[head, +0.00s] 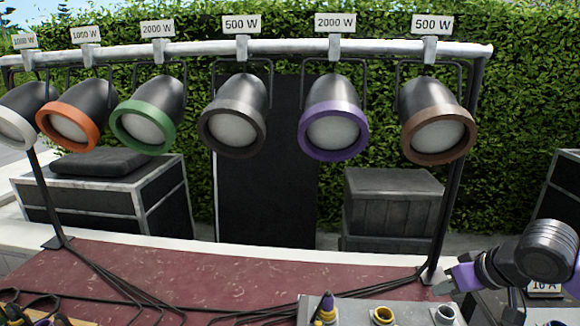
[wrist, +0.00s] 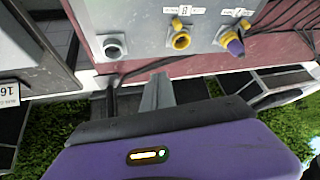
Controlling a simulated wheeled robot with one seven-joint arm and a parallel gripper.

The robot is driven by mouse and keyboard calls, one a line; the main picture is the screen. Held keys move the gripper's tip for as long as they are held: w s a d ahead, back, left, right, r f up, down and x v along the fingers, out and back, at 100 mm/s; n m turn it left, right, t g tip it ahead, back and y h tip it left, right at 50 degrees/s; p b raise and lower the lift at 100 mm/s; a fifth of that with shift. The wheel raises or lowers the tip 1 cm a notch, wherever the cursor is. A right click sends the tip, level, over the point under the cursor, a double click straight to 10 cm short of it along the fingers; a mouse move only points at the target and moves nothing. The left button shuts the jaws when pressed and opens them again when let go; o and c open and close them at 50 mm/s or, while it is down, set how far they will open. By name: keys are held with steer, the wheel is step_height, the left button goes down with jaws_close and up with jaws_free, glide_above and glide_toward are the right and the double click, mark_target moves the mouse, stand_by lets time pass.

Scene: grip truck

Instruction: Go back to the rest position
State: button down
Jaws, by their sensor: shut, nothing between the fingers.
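My gripper (head: 440,282) is at the lower right of the head view, just above the right end of a grey socket box (head: 405,314). Its fingers also show in the wrist view (wrist: 157,92), close together with nothing between them, below the box's edge. My purple gripper body fills the bottom of that view. No object hangs from the gripper. The box carries a yellow socket with a purple plug in it (wrist: 234,46), an empty-looking yellow socket (wrist: 181,41) and a grey socket (wrist: 112,47).
Several lamps, such as the purple-rimmed one (head: 334,130), hang from a white bar (head: 290,50) with wattage signs. Black cables lie on the red table (head: 200,275). Another box with a "16" label (wrist: 12,92) stands at the wrist view's left. Dark cases stand behind.

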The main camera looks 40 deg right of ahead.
steer(key=w+a+r+n+t, duration=0.4)
steer(key=w+r+t, duration=0.5)
steer(key=w+r, duration=0.75)
steer(key=w+a+r+m+t+h+b, duration=0.1)
steer(key=a+r+m+t+h, duration=0.1)
steer(key=a+r+t+h, duration=0.3)
steer(key=w+a+r+m+t, duration=0.1)
steer(key=a+r+m+t, duration=0.15)
steer(key=r, duration=0.55)
steer(key=s+a+f+m+g+h, duration=0.1)
steer(key=s+a+f+g, duration=0.15)
steer(key=a+f, duration=0.4)
steer(key=s+a+f+m+g+h+b, duration=0.15)
steer(key=s+a+f, duration=0.25)
steer(key=f, duration=0.5)
steer(key=s+a+f+g+h, duration=0.1)
steer(key=s+a+f, duration=0.2)
steer(key=a+f, duration=0.35)
steer(key=s+a+f+n+g+y, duration=0.1)
steer(key=s+a+f+n+y, duration=0.4)
steer(key=s+f, duration=0.3)
steer(key=s+a+f+n+g+y, duration=0.2)
steer(key=s+a+f+n+y, duration=0.3)
steer(key=s+f, duration=0.3)
steer(key=shift+s+a+y+b, duration=0.3)
steer(key=shift+s+a+y, duration=0.1)
steer(key=shift+a+y, duration=0.3)
